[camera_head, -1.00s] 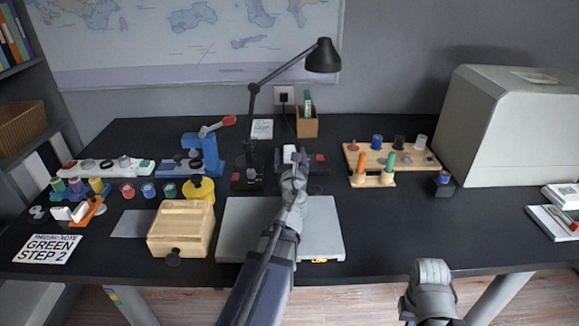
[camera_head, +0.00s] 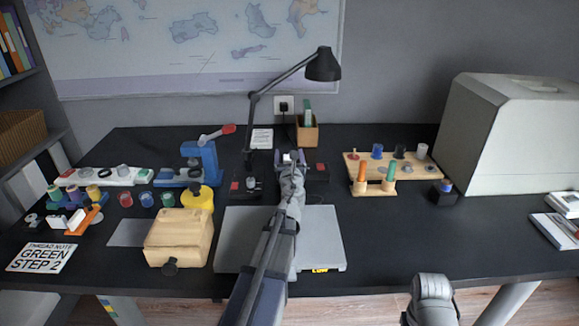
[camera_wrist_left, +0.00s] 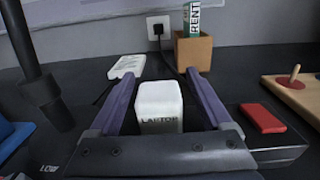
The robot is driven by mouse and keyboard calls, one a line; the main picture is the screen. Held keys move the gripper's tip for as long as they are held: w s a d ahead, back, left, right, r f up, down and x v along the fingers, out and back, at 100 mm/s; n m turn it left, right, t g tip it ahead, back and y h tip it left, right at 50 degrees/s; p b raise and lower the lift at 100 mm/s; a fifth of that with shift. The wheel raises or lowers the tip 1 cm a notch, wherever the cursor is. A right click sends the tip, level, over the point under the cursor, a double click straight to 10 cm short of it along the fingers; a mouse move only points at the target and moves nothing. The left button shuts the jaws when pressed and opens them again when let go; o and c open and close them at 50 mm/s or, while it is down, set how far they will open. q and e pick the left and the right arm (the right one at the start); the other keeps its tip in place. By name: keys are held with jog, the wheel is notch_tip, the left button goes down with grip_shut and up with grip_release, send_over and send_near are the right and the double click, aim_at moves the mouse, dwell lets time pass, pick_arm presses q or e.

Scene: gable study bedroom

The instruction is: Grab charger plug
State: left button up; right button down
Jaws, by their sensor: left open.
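The charger plug (camera_wrist_left: 160,108) looks like a white block with dark lettering that reads LAPTOP, standing upright near the back of the desk. My left gripper (camera_wrist_left: 160,77) is open, with one finger on each side of the block. Gaps seem to show between the fingers and the block, and I cannot tell whether either touches it. In the head view my left gripper (camera_head: 290,158) reaches over the desk to this spot and hides most of the block. My right arm shows only as a rounded grey link at the lower right; its fingers are out of view.
A black lamp (camera_head: 323,64) stands just left of the gripper. A wooden box (camera_head: 307,133) and wall socket (camera_head: 284,104) are behind. A red-topped block (camera_wrist_left: 262,118) lies close on the right. A grey laptop-like slab (camera_head: 322,235) lies under my arm. The desk's right front is clear.

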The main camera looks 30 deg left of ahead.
pick_arm(q)
grip_shut()
dwell(0.7)
